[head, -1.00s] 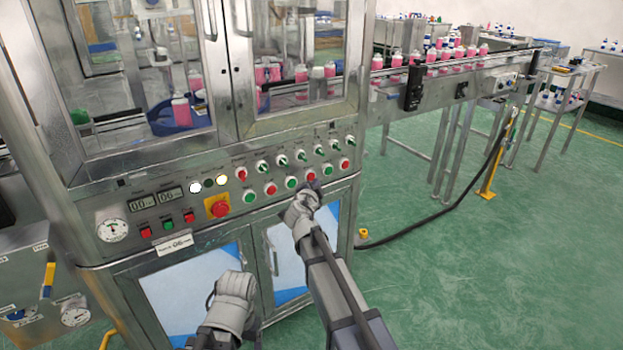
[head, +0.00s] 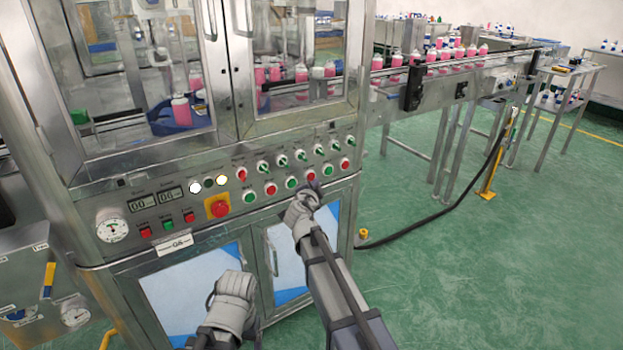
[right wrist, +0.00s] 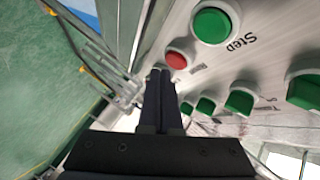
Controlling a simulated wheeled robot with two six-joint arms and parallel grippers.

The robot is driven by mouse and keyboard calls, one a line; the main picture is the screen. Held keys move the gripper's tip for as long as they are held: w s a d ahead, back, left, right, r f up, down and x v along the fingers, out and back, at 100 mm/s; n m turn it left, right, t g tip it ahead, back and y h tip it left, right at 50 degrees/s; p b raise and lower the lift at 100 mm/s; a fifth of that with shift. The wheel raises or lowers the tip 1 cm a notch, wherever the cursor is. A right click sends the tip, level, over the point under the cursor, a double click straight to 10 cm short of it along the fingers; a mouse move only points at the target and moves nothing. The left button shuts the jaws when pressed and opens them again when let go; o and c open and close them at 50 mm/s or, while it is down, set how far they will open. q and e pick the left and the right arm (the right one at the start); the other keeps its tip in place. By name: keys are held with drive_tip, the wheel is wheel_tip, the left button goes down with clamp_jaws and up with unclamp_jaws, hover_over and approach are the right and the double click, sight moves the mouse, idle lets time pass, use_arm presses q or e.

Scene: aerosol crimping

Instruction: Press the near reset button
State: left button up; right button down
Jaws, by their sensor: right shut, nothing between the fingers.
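The control panel carries a lower row of red and green push buttons. My right gripper (head: 314,187) is shut and empty, with its tips close to the panel just below a red button (head: 311,176). In the right wrist view the shut fingers (right wrist: 160,76) point at the panel beside a red button (right wrist: 176,60), whose small label is hard to read. A green button (right wrist: 212,25) marked "Step" sits beside it. I cannot tell whether the fingertips touch the red button. My left gripper (head: 233,287) hangs low before the cabinet doors; its fingers are hidden.
A big red emergency button (head: 219,208) on a yellow plate sits left of the button row. Green selector knobs (head: 281,160) run above it. A conveyor (head: 440,82) with pink bottles extends to the right. The green floor there is open, with a black cable (head: 440,215).

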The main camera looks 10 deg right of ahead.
drive_tip(key=shift+w, duration=0.1)
drive_tip(key=shift+w+a, duration=0.15)
drive_tip(key=shift+w, duration=0.15)
drive_tip(key=shift+w+a, duration=0.15)
drive_tip(key=shift+w, duration=0.25)
idle(0.6)
drive_tip(key=shift+s, duration=0.15)
drive_tip(key=shift+s+d, duration=0.25)
drive_tip(key=shift+s, duration=0.4)
idle(0.3)
drive_tip(key=s, duration=0.1)
drive_tip(key=s+d, duration=0.1)
drive_tip(key=s, duration=0.2)
drive_tip(key=shift+s+d, duration=0.35)
drive_tip(key=shift+d, duration=0.05)
